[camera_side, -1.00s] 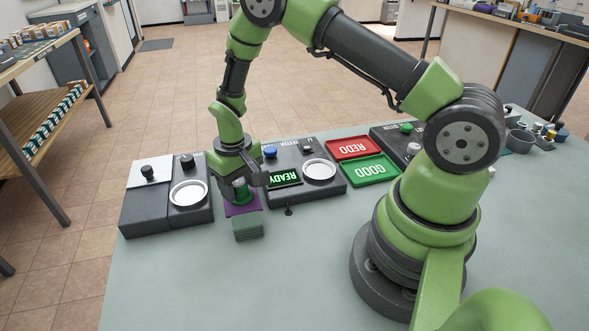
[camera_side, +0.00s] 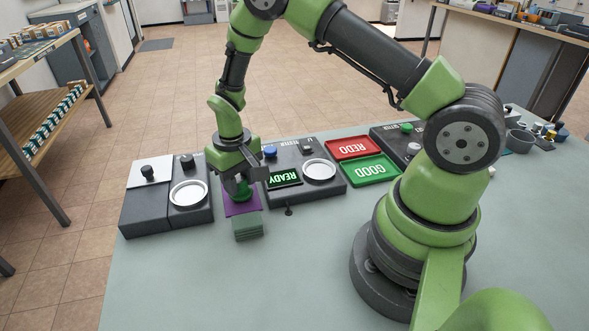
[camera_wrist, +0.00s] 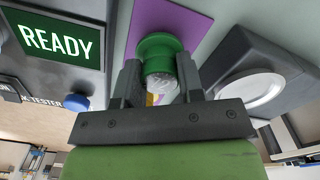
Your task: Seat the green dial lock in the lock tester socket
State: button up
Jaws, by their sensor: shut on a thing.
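My gripper (camera_side: 244,187) is shut on the green dial lock (camera_side: 243,193) above a purple mat (camera_side: 241,207). In the wrist view the lock (camera_wrist: 160,42) sits between the two dark fingers (camera_wrist: 160,80), with a green rim and a pale, shiny lower part. Whether it touches the mat (camera_wrist: 185,15) cannot be told. The lock tester (camera_side: 300,163) stands just right of my gripper, with a round white-rimmed socket (camera_side: 319,170), a blue button (camera_side: 270,152) and a screen (camera_side: 284,178) that reads READY. The screen also shows in the wrist view (camera_wrist: 57,40).
Another dark device (camera_side: 168,205) with a round white-rimmed dish (camera_side: 188,193) stands left of my gripper. A grey-green block (camera_side: 247,228) lies in front of the mat. Red REDO (camera_side: 353,147) and green GOOD (camera_side: 369,169) trays lie right of the tester. The front table (camera_side: 200,285) is clear.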

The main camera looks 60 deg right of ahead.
jog(key=shift+r, duration=1.75)
jog(key=s+d+m, duration=0.1)
jog(key=s+d, duration=0.1)
jog(key=s+d+r+m, duration=0.1)
jog(key=s+d, duration=0.1)
jog(key=d, duration=0.1)
jog(key=s+d+r+m, duration=0.1)
jog(key=s+d, duration=0.1)
jog(key=d, duration=0.1)
jog(key=shift+d+r, duration=0.15)
jog(key=s+d+m, duration=0.1)
jog(key=s+d+r, duration=0.1)
jog(key=s, duration=0.1)
jog(key=s+d+m, duration=0.1)
jog(key=s, duration=0.1)
jog(key=shift+s+d+r+m, duration=0.2)
jog(key=shift+d+m, duration=0.1)
jog(key=shift+d, duration=0.1)
jog(key=shift+s+d, duration=0.15)
jog(key=shift+s, duration=0.15)
jog(key=shift+s+f, duration=0.15)
jog(key=shift+f, duration=1.85)
jog(key=shift+f, duration=0.15)
